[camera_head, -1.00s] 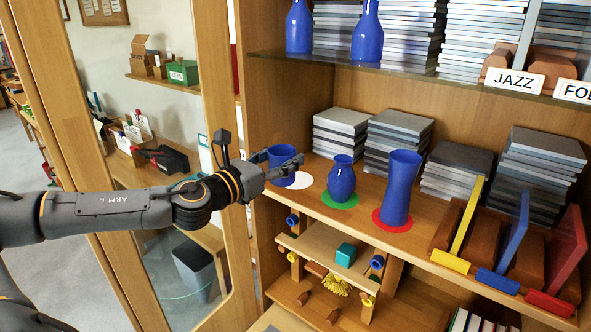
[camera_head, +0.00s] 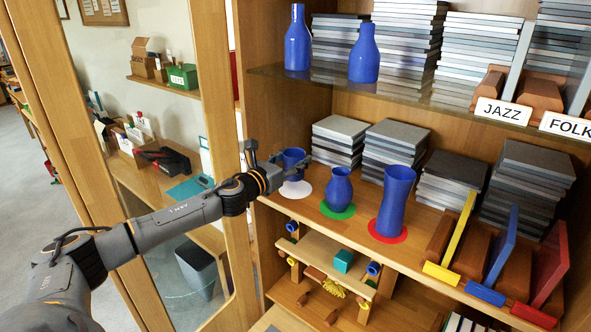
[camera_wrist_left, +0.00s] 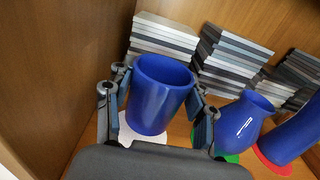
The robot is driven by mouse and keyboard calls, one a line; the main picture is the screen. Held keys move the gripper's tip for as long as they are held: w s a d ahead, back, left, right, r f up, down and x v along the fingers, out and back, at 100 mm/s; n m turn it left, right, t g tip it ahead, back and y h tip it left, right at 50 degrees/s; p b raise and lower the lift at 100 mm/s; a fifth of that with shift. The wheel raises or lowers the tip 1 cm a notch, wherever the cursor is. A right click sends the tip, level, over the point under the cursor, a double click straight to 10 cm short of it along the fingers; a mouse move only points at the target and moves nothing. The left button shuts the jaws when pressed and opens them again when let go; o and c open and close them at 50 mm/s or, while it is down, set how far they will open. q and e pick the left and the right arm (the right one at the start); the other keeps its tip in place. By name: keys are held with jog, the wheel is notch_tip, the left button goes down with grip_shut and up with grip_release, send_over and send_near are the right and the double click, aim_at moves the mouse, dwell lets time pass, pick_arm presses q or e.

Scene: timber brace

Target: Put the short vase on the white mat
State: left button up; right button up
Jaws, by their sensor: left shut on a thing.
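The short vase (camera_head: 293,160) is a plain blue cup shape, upright, at the left end of the middle shelf. My left gripper (camera_head: 278,164) is shut on it, with fingers on both sides. In the left wrist view the short vase (camera_wrist_left: 160,95) stands between the two fingers (camera_wrist_left: 158,108). The white mat (camera_head: 296,189) is a round disc whose front part shows below the vase. The mat also shows under the vase in the left wrist view (camera_wrist_left: 140,135). I cannot tell whether the vase's base touches the mat. My right gripper is out of view.
A round-bellied blue vase (camera_head: 339,188) stands on a green mat (camera_head: 337,211), and a tall blue vase (camera_head: 394,200) on a red mat (camera_head: 387,237), both to the right. Stacks of cases (camera_head: 341,138) stand behind. A glass shelf (camera_head: 420,96) lies above.

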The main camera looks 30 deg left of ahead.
pick_arm(q)
jog(key=shift+w+a+f, duration=0.15)
jog(key=shift+w+f, duration=0.35)
jog(key=shift+f, duration=0.1)
notch_tip(320, 180, down, 3)
jog(key=shift+w+f, duration=0.15)
jog(key=shift+f, duration=0.05)
jog(key=o, duration=0.9)
jog(key=shift+f, duration=0.15)
jog(key=shift+c, duration=0.2)
jog(key=o, duration=0.4)
jog(key=shift+o, duration=0.2)
jog(key=shift+r, duration=0.2)
jog(key=s+b, duration=0.4)
jog(key=s, duration=0.8)
jog(key=shift+a+b, duration=0.35)
jog(key=shift+a, duration=0.1)
